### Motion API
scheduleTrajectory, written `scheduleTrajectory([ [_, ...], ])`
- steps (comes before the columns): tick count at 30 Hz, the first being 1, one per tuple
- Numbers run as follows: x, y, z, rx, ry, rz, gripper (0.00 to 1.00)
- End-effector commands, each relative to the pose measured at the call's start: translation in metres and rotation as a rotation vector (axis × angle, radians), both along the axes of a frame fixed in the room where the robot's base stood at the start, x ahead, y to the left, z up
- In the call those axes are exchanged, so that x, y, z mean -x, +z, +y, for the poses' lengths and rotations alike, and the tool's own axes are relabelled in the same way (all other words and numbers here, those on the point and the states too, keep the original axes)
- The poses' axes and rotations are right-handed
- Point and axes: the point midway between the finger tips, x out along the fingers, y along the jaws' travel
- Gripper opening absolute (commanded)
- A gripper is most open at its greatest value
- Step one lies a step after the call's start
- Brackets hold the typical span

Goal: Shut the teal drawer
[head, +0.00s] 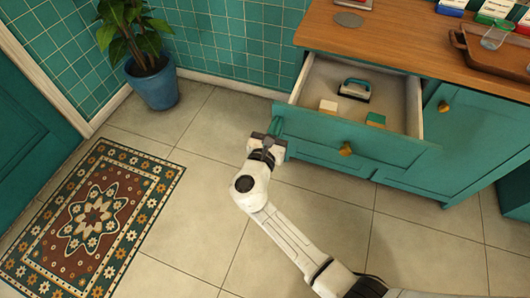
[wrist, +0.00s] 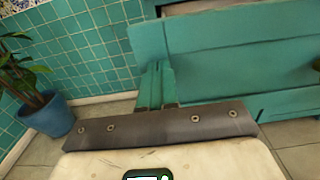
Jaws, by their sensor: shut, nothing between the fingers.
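The teal drawer (head: 310,128) stands open from the wooden-topped cabinet, its front panel pulled well out and a round brass knob (head: 346,149) on it. My gripper (head: 276,127) is shut and empty at the left end of the drawer front, on its outer side. In the wrist view the shut fingers (wrist: 156,84) point at the teal drawer front (wrist: 235,48) and overlap its left part. I cannot tell whether they touch it.
Inside the drawer lie a teal-handled item (head: 355,90), a cream block (head: 328,106) and a green block (head: 376,119). A potted plant (head: 152,86) stands by the wall, and a patterned rug (head: 92,215) lies at left. A tray (head: 490,52) sits on the countertop. Tiled floor before the drawer is clear.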

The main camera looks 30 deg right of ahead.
Motion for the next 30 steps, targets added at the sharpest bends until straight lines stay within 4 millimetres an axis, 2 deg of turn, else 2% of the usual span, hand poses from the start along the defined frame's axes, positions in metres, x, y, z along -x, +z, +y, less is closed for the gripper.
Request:
scheduleTrajectory([
  [1,-0.009,-0.002,-0.015,0.0,-0.008,-0.002,0.0],
  [3,-0.021,-0.003,-0.03,0.0,-0.008,-0.002,0.0],
  [18,-0.107,-0.006,-0.14,0.0,-0.005,-0.003,0.0],
  [24,-0.137,-0.006,-0.177,0.002,-0.004,-0.003,0.0],
  [30,-0.158,-0.004,-0.203,0.002,-0.002,0.0,0.0],
])
